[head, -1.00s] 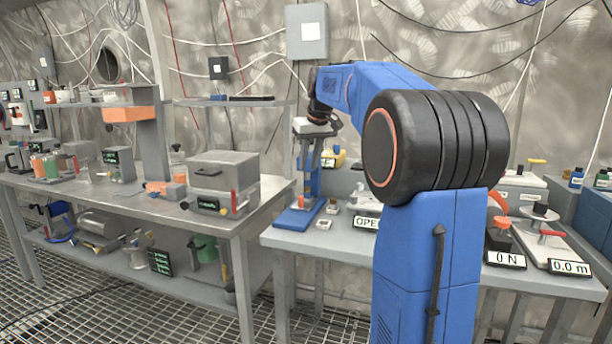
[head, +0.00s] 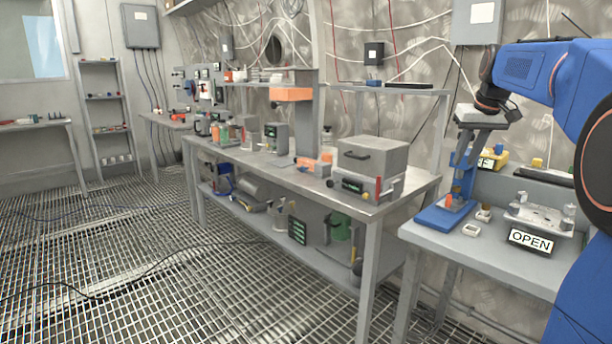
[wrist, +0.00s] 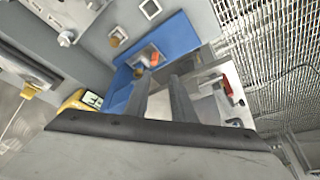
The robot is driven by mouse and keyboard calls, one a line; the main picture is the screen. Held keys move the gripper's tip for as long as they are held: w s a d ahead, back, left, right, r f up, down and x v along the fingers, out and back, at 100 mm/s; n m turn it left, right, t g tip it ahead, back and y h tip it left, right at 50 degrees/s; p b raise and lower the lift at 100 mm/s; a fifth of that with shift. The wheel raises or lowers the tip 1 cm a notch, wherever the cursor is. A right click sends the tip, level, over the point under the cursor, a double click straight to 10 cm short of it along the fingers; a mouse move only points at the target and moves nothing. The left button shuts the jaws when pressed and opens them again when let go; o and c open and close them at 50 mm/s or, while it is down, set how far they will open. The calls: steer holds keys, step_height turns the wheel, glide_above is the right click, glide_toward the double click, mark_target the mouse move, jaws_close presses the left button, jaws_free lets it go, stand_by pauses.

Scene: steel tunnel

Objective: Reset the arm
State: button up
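My gripper (head: 470,160) hangs at the right of the head view, at the end of my blue arm, with its fingers pointing down. In the wrist view its two grey fingers (wrist: 161,88) stand apart with nothing between them, so it is open. It is above or beside a blue stand (head: 434,219), which also shows in the wrist view (wrist: 183,33). An orange piece (head: 449,201) sits on the stand's base. The elbow and upper part of my arm are cut off at the right edge of the head view.
The right bench (head: 480,251) carries small blocks and an "OPEN" sign (head: 530,240). A long bench on the left holds a grey box (head: 371,156) and several devices. A ladder-like shelf (head: 108,125) stands at the back left.

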steer(key=s+a+f, duration=0.4)
steer(key=s+a, duration=0.3)
steer(key=s, duration=0.2)
steer(key=s+a+f, duration=0.5)
steer(key=s+a, duration=0.2)
steer(key=s, duration=0.1)
steer(key=s+a+f, duration=0.3)
steer(key=s+f, duration=0.5)
steer(key=s, duration=0.1)
steer(key=s+a+f+n, duration=0.1)
steer(key=s+a+f, duration=0.3)
steer(key=s+f, duration=0.5)
steer(key=shift+s+a+f+y, duration=0.2)
steer(key=shift+s+a+y, duration=0.1)
steer(key=shift+s, duration=0.3)
